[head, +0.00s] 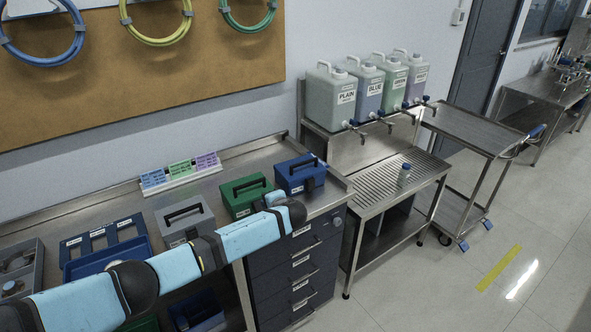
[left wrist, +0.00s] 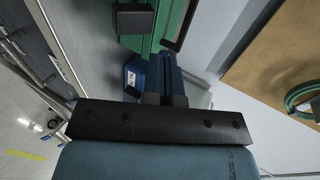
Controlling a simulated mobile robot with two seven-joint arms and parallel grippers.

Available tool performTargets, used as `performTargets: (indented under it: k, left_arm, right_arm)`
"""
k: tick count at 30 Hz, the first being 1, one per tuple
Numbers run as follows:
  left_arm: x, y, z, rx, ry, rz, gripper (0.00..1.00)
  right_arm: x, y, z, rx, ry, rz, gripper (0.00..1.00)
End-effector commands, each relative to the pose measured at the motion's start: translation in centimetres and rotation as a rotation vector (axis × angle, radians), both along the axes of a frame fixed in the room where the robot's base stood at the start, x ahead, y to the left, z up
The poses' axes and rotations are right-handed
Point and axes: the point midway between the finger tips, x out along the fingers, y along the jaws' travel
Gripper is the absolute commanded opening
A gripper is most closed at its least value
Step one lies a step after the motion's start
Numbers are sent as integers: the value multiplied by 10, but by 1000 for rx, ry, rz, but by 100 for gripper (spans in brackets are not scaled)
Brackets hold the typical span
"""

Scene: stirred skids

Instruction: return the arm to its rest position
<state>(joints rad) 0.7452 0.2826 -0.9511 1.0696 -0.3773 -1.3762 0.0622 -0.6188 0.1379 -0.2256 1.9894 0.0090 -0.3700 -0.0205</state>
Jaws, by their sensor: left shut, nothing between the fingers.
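My left arm (head: 235,240) reaches in from the lower left of the head view, its light-blue links stretched over the front of the steel bench. Its far end is near the green box and the blue box, and I cannot make out the fingers there. In the left wrist view my left gripper (left wrist: 164,98) is shut and empty, with its two dark fingers close together. Beyond the fingers are the blue box (left wrist: 135,75) and a green box at the top. My right gripper is not in view.
A grey box (head: 185,222), green box (head: 245,190) and blue box (head: 300,175) stand on the steel bench (head: 235,160). Drawers (head: 300,275) are below. Several jugs (head: 330,95) stand on a rack to the right. Floor (head: 430,290) in front is clear.

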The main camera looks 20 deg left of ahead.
Motion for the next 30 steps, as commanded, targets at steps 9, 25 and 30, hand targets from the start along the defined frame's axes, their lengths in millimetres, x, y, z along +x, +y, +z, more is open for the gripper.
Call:
performTargets:
  k: [9, 25, 30]
  left_arm:
    - [-54, -47, -69, -193, 69, -109, 0]
    - [-296, -147, -162, -1000, 32, -259, 0]
    - [-363, -133, -147, -1175, -80, -220, 0]
  right_arm:
    - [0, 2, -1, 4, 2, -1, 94]
    - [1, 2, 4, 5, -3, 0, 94]
    - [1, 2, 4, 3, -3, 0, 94]
